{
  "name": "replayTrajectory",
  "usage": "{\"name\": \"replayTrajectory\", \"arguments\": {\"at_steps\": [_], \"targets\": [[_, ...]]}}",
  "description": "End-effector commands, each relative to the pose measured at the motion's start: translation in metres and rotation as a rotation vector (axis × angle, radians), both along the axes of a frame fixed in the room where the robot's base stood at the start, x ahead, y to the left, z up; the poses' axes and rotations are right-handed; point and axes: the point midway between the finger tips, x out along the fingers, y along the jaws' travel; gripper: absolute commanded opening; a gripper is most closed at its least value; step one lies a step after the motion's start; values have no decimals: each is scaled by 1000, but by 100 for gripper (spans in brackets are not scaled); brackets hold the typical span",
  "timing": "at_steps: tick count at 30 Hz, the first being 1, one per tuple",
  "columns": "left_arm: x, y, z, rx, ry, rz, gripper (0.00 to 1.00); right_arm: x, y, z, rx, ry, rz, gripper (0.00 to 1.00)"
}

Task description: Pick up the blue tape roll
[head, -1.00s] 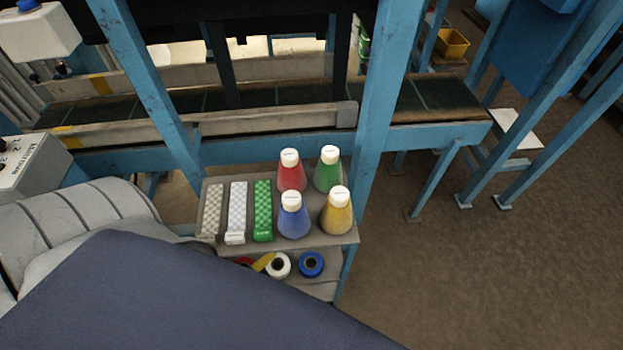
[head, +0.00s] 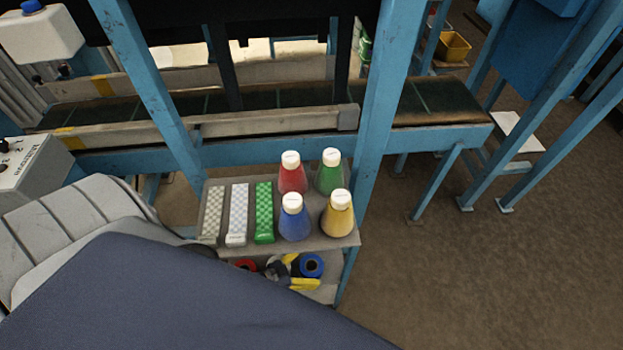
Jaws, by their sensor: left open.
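The blue tape roll (head: 318,262) lies on the lower shelf (head: 328,291), at the right of a row of rolls. My left gripper (head: 297,271) reaches in from the left over this shelf, with yellow fingertips and dark finger links. Its jaws are open and face the blue roll, one fingertip above its left side and the other below in the picture. I cannot tell whether they touch it. The gripper covers most of the white tape roll. A red roll (head: 245,264) shows partly at the left. My right gripper is not in view.
The upper shelf (head: 262,249) holds red, green, blue (head: 294,222) and yellow (head: 337,218) bottles and three patterned strips, close above the rolls. A blue post (head: 376,120) stands behind at the right. The floor at the right is open.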

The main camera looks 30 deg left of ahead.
Motion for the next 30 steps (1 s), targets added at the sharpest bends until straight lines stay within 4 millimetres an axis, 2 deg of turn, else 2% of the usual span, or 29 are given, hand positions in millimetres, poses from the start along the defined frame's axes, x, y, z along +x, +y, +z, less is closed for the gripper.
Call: {"name": "replayTrajectory", "arguments": {"at_steps": [4,13,27,30], "targets": [[8,-4,-4,0,0,0,100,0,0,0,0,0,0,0],[9,-5,-5,0,0,0,100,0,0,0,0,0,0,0],[9,-5,-5,0,0,0,45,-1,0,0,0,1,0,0],[10,-5,-5,0,0,0,43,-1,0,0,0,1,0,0]]}}
